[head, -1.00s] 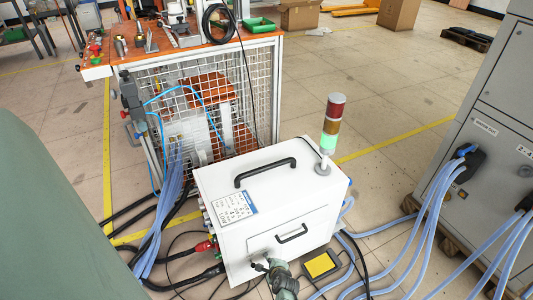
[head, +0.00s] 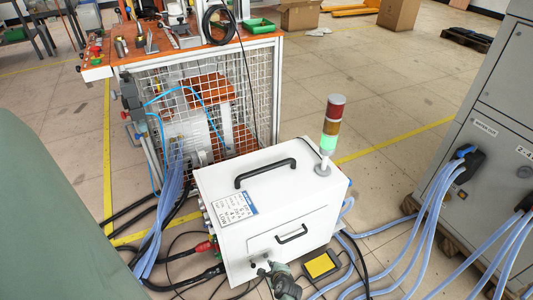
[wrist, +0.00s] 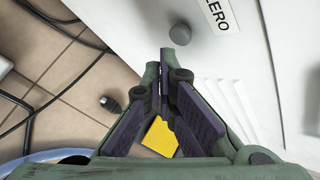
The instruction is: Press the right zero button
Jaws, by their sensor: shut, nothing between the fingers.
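A white box (head: 270,200) with black handles stands on the floor in the head view. In the wrist view its white panel (wrist: 275,100) carries a round grey button (wrist: 180,34) beside a label (wrist: 217,14) whose visible letters end in "ERO". Only one such button shows, and the label is cut off by the frame edge. My gripper (wrist: 164,58) is shut and empty, its tips just below the button in the picture. I cannot tell whether they touch it. In the head view my gripper (head: 265,270) is at the lower front of the box.
A yellow pedal (head: 321,265) lies on the floor right of my gripper. Blue hoses (head: 430,215) run to a grey cabinet (head: 485,110) at right. A signal tower (head: 331,130) stands on the box. Black cables lie on the floor at left.

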